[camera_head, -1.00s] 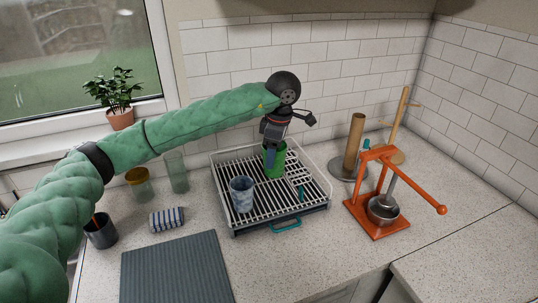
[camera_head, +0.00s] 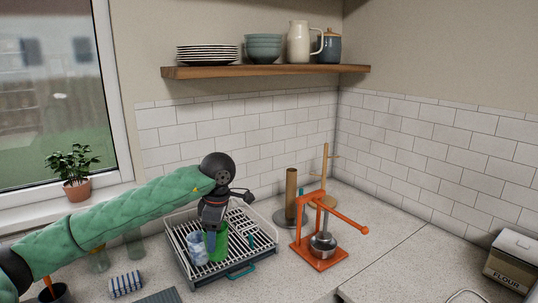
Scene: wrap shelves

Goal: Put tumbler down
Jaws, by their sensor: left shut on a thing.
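A green tumbler (camera_head: 220,250) stands upright at the white wire dish rack (camera_head: 240,225), right of a blue-grey marbled cup (camera_head: 197,250). My left gripper (camera_head: 212,238) comes down from above and is shut on the green tumbler at its rim. The gripper hides part of the tumbler. I cannot tell whether the tumbler's base touches the rack. My right gripper is not in view.
A wooden wall shelf (camera_head: 265,71) holds plates, bowls, a jug and a jar. An orange press (camera_head: 318,252) and a paper-towel holder (camera_head: 291,198) stand right of the rack. A striped cloth (camera_head: 126,284) lies left. Counter at right is mostly clear.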

